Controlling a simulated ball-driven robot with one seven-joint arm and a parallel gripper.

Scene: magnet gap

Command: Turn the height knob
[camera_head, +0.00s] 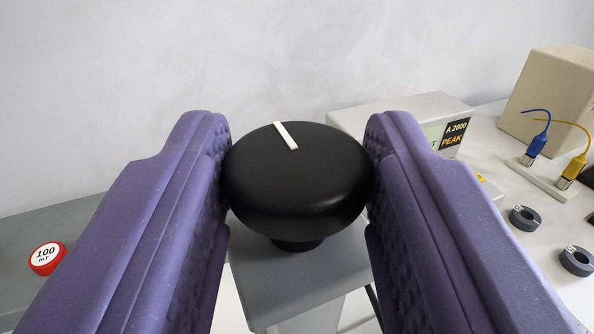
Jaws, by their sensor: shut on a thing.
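The height knob (296,190) is a round black knob with a white pointer line on its top, near the middle of the head camera view. The line tilts, running from upper left to lower right. The knob sits on a short black stem above a grey block (300,285). My gripper (298,180) has two purple padded fingers, one on each side of the knob. They touch its left and right sides and are shut on it. The fingers hide parts of the grey block and the table.
A red-rimmed disc marked 100 mT (46,258) lies on a grey surface at left. Behind the knob stands a grey box (400,112) with a display and label. At right are a blue plug (536,148), a yellow plug (572,170), dark rings (525,217) and a beige block (550,95).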

